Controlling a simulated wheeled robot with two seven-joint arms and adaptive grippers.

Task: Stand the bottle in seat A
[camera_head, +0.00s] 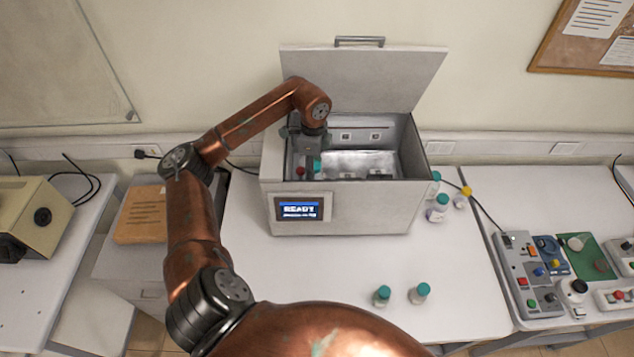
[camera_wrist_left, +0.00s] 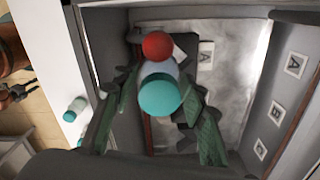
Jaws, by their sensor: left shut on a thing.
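The bottle is held between the fingers of my left gripper (camera_head: 311,162), inside the open grey machine (camera_head: 345,212) at its left end. Its teal cap (camera_head: 316,166) shows beside the fingers. In the left wrist view the teal cap (camera_wrist_left: 160,97) faces the camera between the two green finger pads, and the pale body is mostly hidden behind it. Square labels are on the machine's inner wall; one reads A (camera_wrist_left: 294,64). Another label (camera_wrist_left: 205,55) is near the gripper. The seats are largely hidden, and I cannot tell whether the bottle touches one. My right gripper is not in view.
A round red knob (camera_wrist_left: 157,45) is close beside the bottle; it also shows in the head view (camera_head: 300,171). The raised lid (camera_head: 365,80) stands behind. Teal-capped bottles stand at the machine's right (camera_head: 437,208) and in front (camera_head: 420,292). Control boxes (camera_head: 528,280) are at right.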

